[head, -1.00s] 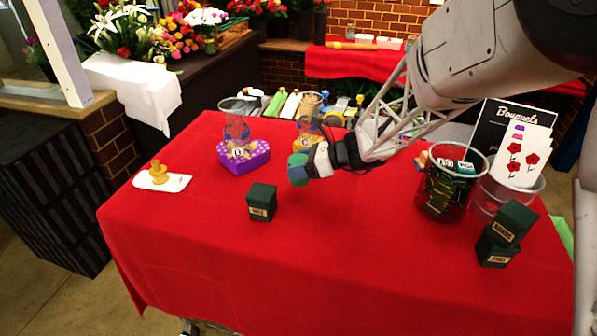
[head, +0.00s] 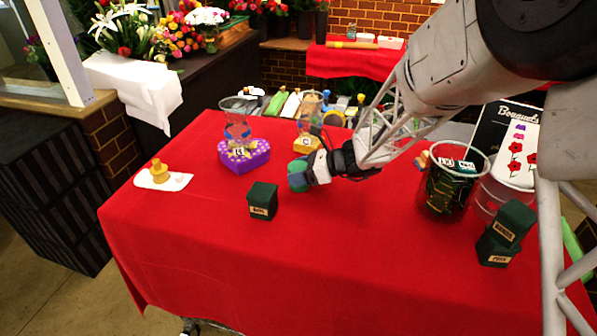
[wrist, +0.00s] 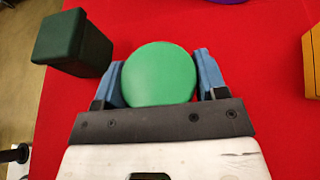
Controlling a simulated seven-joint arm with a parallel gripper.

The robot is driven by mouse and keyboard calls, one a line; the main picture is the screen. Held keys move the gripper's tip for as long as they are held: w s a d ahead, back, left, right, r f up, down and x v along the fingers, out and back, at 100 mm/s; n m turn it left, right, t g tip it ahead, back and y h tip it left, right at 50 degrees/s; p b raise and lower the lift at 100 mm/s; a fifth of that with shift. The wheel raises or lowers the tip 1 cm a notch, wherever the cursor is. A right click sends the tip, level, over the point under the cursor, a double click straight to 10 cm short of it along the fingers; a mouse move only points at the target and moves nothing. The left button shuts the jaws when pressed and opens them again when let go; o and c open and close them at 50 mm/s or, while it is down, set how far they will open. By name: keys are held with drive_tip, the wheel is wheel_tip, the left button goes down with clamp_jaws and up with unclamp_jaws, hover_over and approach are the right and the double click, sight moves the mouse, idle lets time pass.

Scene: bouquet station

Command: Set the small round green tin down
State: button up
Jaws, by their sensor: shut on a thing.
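The small round green tin (wrist: 160,75) is between the two blue fingers of my gripper (wrist: 161,78) in the wrist view, with a finger against each side. In the head view the green tin (head: 299,172) shows at the end of my gripper (head: 304,172), over the middle of the red table, right of a dark green box. My gripper is shut on the tin. Red cloth shows around the tin in the wrist view. I cannot tell whether its underside touches the cloth.
The dark green box (head: 262,201) stands close by; it also shows in the wrist view (wrist: 72,43). A purple heart-shaped box (head: 243,154) and a yellow box (head: 306,144) lie behind. A glass container (head: 449,185) and stacked green boxes (head: 505,232) stand right. The front red cloth (head: 330,270) is clear.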

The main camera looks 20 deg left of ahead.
drive_tip(key=shift+f, duration=0.15)
drive_tip(key=o, duration=1)
drive_tip(key=shift+c, duration=0.2)
drive_tip(key=shift+v, duration=3.8)
drive_tip(key=shift+r, duration=0.25)
drive_tip(key=s+d+r+n+t+h, duration=0.1)
drive_tip(key=s+d+r+n+h, duration=0.3)
drive_tip(key=s+d, duration=0.6)
drive_tip(key=s+d+r+n+t+h, duration=0.1)
drive_tip(key=s+d+r+n+h, duration=0.3)
drive_tip(key=s+d+n, duration=0.3)
drive_tip(key=s+d+r+n+t+h, duration=0.2)
drive_tip(key=s+d+r+n+h, duration=0.2)
drive_tip(key=s+d, duration=1)
drive_tip(key=shift+s+n+h, duration=0.6)
drive_tip(key=shift+n+h, duration=0.3)
drive_tip(key=shift+n, duration=0.3)
